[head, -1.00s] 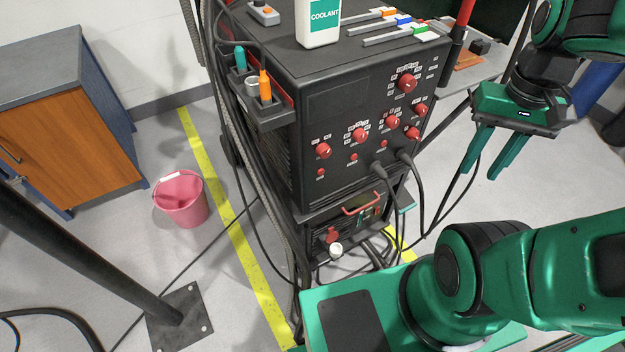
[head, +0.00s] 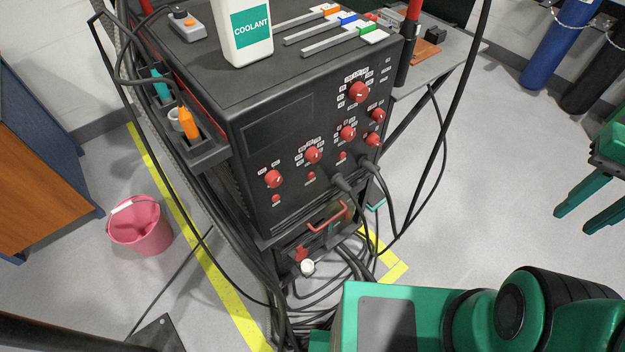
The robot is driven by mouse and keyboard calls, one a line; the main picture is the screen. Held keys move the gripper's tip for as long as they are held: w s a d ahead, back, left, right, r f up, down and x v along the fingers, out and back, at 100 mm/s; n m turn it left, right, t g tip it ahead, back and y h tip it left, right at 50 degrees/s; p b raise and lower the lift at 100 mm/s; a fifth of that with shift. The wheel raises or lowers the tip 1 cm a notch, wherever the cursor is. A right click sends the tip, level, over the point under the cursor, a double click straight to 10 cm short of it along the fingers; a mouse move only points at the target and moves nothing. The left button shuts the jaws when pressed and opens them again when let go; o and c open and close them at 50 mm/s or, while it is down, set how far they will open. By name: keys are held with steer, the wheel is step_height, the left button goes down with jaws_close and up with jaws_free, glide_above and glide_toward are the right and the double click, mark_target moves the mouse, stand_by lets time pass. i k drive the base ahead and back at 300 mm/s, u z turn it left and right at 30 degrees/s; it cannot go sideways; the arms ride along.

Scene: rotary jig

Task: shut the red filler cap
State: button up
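The red filler cap (head: 301,254) is on the lower front of the black welding machine (head: 275,125), below its panel of red knobs. It stands up behind a round white filler opening (head: 307,268), so it looks open. My gripper (head: 575,222) is at the right edge, its two green fingers apart and pointing down, with nothing between them. It is well to the right of the machine and away from the cap. Part of its body is cut off by the picture edge.
A red handle (head: 328,217) sits just above the cap. Thick black cables (head: 365,205) hang from the front and pile up on the floor beside the opening. A coolant bottle (head: 246,35) stands on top. A pink bucket (head: 140,226) is at the left. Floor right of the machine is clear.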

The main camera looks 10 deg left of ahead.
mark_target(302, 253)
steer(key=z, duration=0.75)
steer(key=k, duration=1.4)
steer(key=u, duration=1.25)
steer(key=i, duration=1)
steer(key=z, duration=0.35)
